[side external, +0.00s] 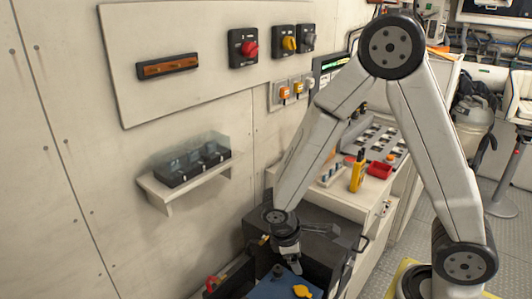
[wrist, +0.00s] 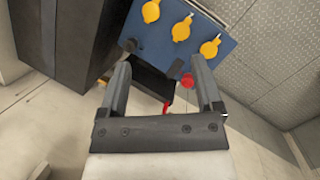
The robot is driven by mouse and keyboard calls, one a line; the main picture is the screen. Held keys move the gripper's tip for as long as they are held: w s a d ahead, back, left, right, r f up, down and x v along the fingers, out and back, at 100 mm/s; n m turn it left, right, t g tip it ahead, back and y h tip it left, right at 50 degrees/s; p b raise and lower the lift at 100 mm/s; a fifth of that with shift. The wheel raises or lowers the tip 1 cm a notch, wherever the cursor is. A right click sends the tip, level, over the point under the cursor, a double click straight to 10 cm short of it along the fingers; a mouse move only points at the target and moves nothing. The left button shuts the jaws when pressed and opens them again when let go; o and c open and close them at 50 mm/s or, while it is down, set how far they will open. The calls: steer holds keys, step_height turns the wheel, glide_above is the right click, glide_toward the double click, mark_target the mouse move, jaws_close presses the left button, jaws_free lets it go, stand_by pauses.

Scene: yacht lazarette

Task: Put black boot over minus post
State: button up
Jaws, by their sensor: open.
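A blue battery (side external: 270,290) sits in a dark box at the bottom of the side view, cut off by the frame edge. Its blue top (wrist: 182,52) shows in the wrist view with three yellow caps (wrist: 182,28). A small black piece (side external: 278,270) stands on the battery below my gripper; I cannot tell whether it is the boot or a post. A red round piece (wrist: 187,81) shows at the battery's edge. My gripper (side external: 289,262) is open above the battery, with its fingers (wrist: 163,72) apart and nothing visibly held between them.
A dark grey box lid or block (side external: 318,235) lies behind the battery. A red piece (side external: 212,284) is at the lower left. A wall shelf (side external: 165,190) holds a clear-covered black case.

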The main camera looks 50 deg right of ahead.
step_height(320, 180, up, 7)
steer(key=d+m+t+y, duration=0.1)
steer(key=m+t+y, duration=0.2)
steer(key=m, duration=0.4)
steer(key=shift+s+r+t, duration=0.2)
steer(key=shift+s+t, duration=0.1)
steer(key=shift+t, duration=0.2)
stand_by(0.6)
